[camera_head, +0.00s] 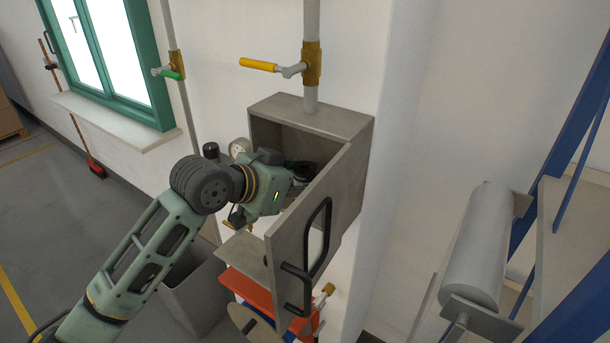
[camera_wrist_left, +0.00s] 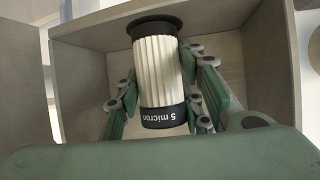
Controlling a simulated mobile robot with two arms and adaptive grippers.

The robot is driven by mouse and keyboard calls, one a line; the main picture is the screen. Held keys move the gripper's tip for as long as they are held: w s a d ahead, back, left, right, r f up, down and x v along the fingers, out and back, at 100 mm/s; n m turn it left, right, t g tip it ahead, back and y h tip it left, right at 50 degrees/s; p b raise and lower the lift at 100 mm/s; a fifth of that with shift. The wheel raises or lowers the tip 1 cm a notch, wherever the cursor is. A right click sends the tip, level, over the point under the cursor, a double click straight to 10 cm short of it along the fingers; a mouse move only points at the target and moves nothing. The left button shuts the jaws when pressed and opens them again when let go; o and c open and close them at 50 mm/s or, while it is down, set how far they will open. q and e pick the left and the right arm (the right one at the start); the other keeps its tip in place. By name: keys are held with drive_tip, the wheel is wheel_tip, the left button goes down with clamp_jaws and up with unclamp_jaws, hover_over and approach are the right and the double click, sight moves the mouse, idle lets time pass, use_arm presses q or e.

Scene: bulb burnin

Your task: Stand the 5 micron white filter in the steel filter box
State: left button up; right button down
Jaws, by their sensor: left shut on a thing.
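The steel filter box (camera_head: 350,122) hangs on the wall in the head view, its door (camera_head: 290,235) swung open toward me. My left arm reaches into the opening, and my left gripper (camera_head: 300,172) is mostly hidden by the box and door. In the left wrist view, my left gripper (camera_wrist_left: 160,95) is shut on the white pleated filter (camera_wrist_left: 157,72). The filter has black end caps, and the lower one reads "5 micron" upside down in this picture. The filter is inside the box (camera_wrist_left: 85,85). I cannot tell whether it touches the box floor. My right gripper is not in view.
A pipe with a yellow-handled valve (camera_head: 258,64) enters the box top. A green-handled valve (camera_head: 170,74) is to the left. Below are a grey bin (camera_head: 192,290) and a red object (camera_head: 250,292). A grey cylinder (camera_head: 478,245) and blue rack (camera_head: 575,110) stand right.

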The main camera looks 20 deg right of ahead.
use_arm(q)
drive_tip(key=shift+f, duration=0.2)
drive_tip(key=o, duration=1.1)
drive_tip(key=shift+o, duration=0.2)
drive_tip(key=shift+r, duration=0.1)
drive_tip(key=shift+a+r, duration=0.1)
drive_tip(key=shift+a, duration=0.1)
drive_tip(key=b+v, duration=0.4)
drive_tip(key=v, duration=0.7)
drive_tip(key=shift+s+a+r, duration=0.15)
drive_tip(key=shift+s+a, duration=0.05)
drive_tip(key=shift+a, duration=0.05)
drive_tip(key=shift+w, duration=0.1)
